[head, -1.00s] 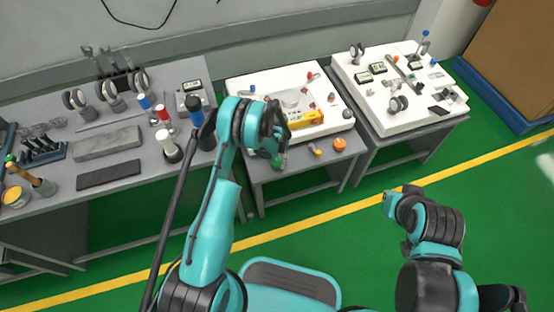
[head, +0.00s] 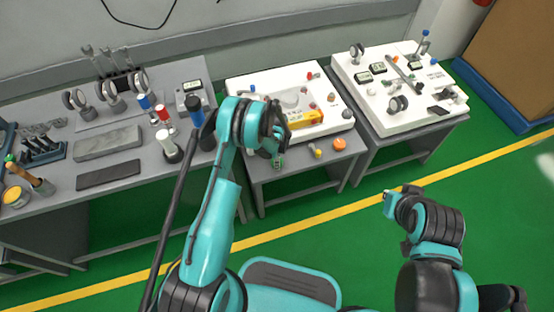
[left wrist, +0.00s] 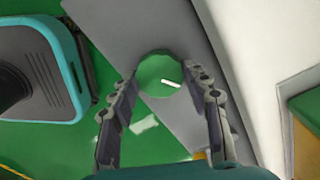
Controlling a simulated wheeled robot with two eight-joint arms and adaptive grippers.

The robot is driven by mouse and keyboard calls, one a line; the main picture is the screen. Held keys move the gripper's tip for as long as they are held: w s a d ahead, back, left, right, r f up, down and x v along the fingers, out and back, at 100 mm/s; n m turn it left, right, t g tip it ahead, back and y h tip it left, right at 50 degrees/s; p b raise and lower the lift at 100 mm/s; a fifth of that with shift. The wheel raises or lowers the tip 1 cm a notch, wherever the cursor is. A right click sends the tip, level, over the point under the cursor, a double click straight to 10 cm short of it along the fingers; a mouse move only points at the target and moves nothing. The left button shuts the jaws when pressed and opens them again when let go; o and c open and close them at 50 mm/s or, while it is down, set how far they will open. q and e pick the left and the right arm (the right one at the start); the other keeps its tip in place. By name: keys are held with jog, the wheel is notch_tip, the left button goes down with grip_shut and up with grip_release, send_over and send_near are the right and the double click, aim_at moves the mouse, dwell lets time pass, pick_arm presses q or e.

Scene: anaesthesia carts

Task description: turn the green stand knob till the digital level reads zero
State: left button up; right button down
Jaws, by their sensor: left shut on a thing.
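The green knob (left wrist: 158,75) is a round disc with a white mark, between the two fingers of my left gripper (left wrist: 170,88) in the left wrist view. The gripper is shut on it. In the head view my left gripper (head: 276,154) is at the front edge of the middle table, and the green knob (head: 279,164) is partly hidden by it. A yellow level-like body (head: 303,118) lies on the white stand plate (head: 258,82); I cannot read any number on it. My right gripper (head: 392,200) hangs over the floor, away from the tables; its fingers are unclear.
A yellow knob (head: 317,153) and an orange knob (head: 339,143) sit right of the green one. The left table (head: 65,205) holds bottles, tools and a small display (head: 192,86). The right white plate (head: 425,116) carries gauges. The green floor in front is open.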

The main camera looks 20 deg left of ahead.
pick_arm(q)
jog(key=shift+m, duration=1.4)
jog(key=o, duration=1.2)
jog(key=shift+c, duration=0.2)
notch_tip(320, 180, up, 12)
